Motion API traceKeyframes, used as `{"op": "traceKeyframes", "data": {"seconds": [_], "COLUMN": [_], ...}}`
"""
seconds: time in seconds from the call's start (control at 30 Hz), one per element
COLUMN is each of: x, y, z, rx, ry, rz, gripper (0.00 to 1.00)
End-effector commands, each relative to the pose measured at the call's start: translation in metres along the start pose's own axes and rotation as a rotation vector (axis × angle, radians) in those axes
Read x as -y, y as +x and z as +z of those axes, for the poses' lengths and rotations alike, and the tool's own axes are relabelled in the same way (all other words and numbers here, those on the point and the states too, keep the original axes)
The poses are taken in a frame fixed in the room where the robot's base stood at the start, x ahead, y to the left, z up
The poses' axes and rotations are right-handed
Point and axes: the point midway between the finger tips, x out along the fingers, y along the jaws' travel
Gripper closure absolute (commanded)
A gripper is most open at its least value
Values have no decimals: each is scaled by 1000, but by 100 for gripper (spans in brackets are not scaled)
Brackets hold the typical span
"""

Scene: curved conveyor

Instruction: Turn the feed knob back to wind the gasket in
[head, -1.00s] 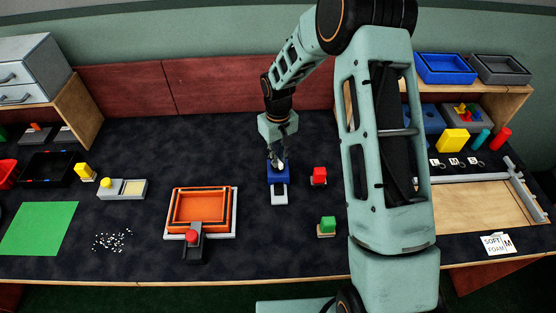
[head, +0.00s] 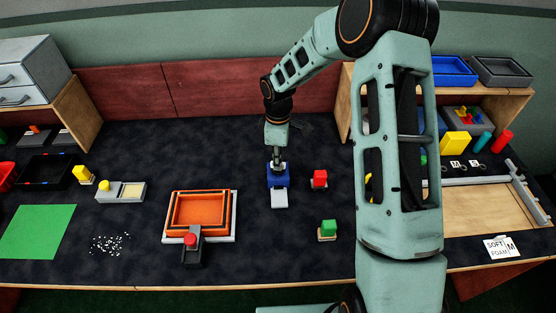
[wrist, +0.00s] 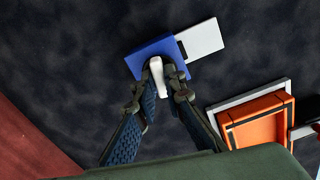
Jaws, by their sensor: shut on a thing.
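The feeder is a blue block (head: 278,180) near the middle of the bench, and it also shows in the wrist view (wrist: 146,52). The feed knob (wrist: 157,76) is a white bar on the block. My gripper (wrist: 158,70) is shut on this knob, with one finger on each side of it. In the head view my gripper (head: 278,168) points down onto the block and hides the knob. A pale plate (head: 279,199) extends from the block's near side and looks bare; it also shows in the wrist view (wrist: 201,39). I cannot make out a gasket on it.
An orange tray (head: 171,213) with a red-knobbed device (head: 191,241) stands left of the feeder. Bare dark bench lies behind and in front of the feeder.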

Motion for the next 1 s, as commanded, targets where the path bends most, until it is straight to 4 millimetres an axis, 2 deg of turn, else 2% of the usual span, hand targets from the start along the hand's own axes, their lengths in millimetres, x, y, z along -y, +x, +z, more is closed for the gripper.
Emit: {"op": "traceKeyframes", "data": {"seconds": [0.4,0.93,0.97,1.0], "x": [0,-1,-1,0], "y": [0,0,0,0], "z": [0,0,0,0], "rx": [1,1,1,1], "ry": [-170,-190,-190,-190], "rz": [0,1,1,1], "gripper": [100,100,87,82]}}
